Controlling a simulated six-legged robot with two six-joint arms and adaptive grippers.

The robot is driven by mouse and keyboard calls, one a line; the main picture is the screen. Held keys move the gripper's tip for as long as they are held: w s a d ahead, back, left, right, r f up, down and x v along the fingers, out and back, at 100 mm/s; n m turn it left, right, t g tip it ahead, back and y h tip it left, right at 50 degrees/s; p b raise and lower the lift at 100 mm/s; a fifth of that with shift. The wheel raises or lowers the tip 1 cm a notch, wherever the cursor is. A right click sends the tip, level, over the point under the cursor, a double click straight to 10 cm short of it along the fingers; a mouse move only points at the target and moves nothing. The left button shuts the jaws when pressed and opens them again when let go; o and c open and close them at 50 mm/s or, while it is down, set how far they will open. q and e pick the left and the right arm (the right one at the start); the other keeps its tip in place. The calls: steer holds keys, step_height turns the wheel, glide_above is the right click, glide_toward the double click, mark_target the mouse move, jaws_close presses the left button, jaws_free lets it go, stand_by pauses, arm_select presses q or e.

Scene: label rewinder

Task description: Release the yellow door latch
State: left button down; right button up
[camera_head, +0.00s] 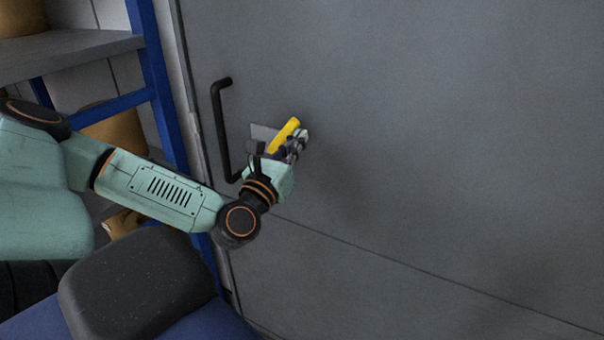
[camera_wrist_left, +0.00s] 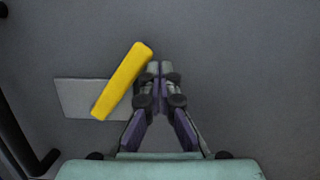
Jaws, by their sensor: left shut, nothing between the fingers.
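The yellow latch (camera_head: 284,135) is a short bar on the grey door (camera_head: 420,130), tilted with its upper end to the right. It also shows in the left wrist view (camera_wrist_left: 123,80), lying over a pale grey plate (camera_wrist_left: 85,98). My left gripper (camera_head: 302,137) is at the door just right of the latch. In the left wrist view its fingertips (camera_wrist_left: 160,68) are together and empty, close beside the latch's upper right end. I cannot tell whether they touch it. My right gripper is not in view.
A black bar handle (camera_head: 221,130) stands on the door left of the latch, near the door's left edge. A blue-framed shelf (camera_head: 155,85) with brown containers is further left. The door surface to the right is clear.

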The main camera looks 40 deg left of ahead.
mark_target(292, 124)
arm_select(q)
steer(key=shift+a+r+n+y+p, duration=0.4)
steer(key=shift+r+n+p, duration=0.2)
steer(key=shift+p, duration=0.25)
steer(key=shift+s+a+r+p, duration=0.3)
steer(key=shift+a+r+p, duration=0.25)
steer(key=shift+p, duration=0.25)
steer(key=shift+a, duration=0.1)
steer(key=shift+w, duration=0.15)
